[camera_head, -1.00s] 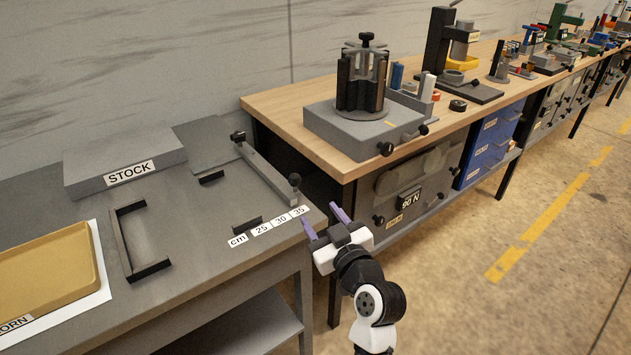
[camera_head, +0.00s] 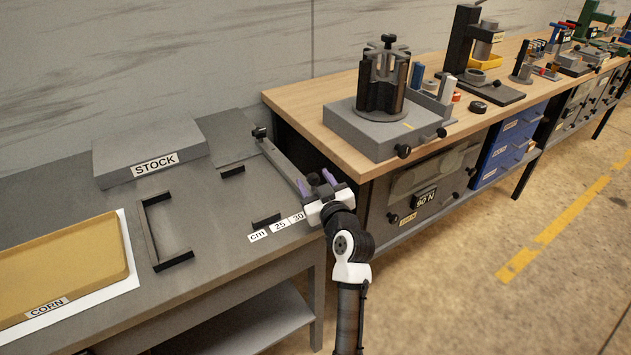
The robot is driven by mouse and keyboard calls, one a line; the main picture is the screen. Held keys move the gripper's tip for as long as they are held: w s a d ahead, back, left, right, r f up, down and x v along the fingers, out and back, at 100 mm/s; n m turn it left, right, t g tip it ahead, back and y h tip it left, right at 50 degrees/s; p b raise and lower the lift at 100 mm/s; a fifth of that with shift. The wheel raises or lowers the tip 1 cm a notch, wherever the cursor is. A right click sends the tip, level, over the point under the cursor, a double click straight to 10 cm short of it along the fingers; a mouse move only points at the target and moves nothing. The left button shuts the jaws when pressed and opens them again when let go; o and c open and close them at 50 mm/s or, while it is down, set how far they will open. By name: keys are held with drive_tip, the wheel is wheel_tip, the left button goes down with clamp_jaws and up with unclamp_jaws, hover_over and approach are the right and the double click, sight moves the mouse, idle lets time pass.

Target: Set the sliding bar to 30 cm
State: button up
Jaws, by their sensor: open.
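The sliding bar (camera_head: 282,160) is a grey bar lying across the right part of the grey table, with a dark knob at its far end (camera_head: 260,133). Its near end is beside the scale strip (camera_head: 279,227), right of the "30" label. The strip reads "cm", "25" and "30"; anything further right is hidden by my arm. My gripper (camera_head: 315,182) is open at the bar's near end. Its purple fingers stand on either side of a dark knob there. Whether they touch the knob cannot be told.
A grey "STOCK" block (camera_head: 150,152), a dark bracket (camera_head: 151,235) and a yellow "CORN" tray (camera_head: 70,262) are on the left. Small dark stops (camera_head: 265,221) lie left of the bar. A wooden bench (camera_head: 300,100) with a grey fixture (camera_head: 375,128) stands close on the right.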

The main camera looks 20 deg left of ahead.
clamp_jaws()
drive_tip(key=shift+s+a+b, duration=0.15)
drive_tip(key=shift+s+a, duration=0.65)
drive_tip(key=shift+s, duration=0.2)
drive_tip(key=shift+s+a+b, duration=0.15)
drive_tip(key=shift+s+a, duration=0.65)
drive_tip(key=shift+s, duration=0.2)
unclamp_jaws()
drive_tip(key=shift+d, duration=0.1)
drive_tip(key=b+v, duration=0.4)
drive_tip(key=v, duration=0.9)
drive_tip(key=shift+s+d, duration=0.2)
drive_tip(key=shift+s, duration=0.1)
